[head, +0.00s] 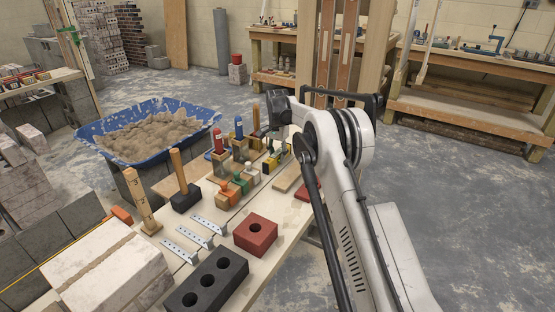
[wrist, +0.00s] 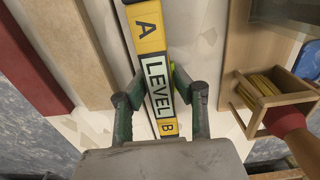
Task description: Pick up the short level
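A short level with a yellow body and a white "LEVEL" label between the letters A and B (wrist: 158,78) lies on the pale bench top in the wrist view. It runs from the top edge down between my gripper's fingers. The level's lower end is hidden by my gripper's body. In the head view, my gripper (head: 262,134) is low over the far part of the bench, beside a small yellow piece (head: 271,163) that may be the level.
Boards lie to the left. In the head view, a mallet (head: 184,199), a red holed brick (head: 256,235) and a blue mortar tub (head: 96,131) stand nearer or left.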

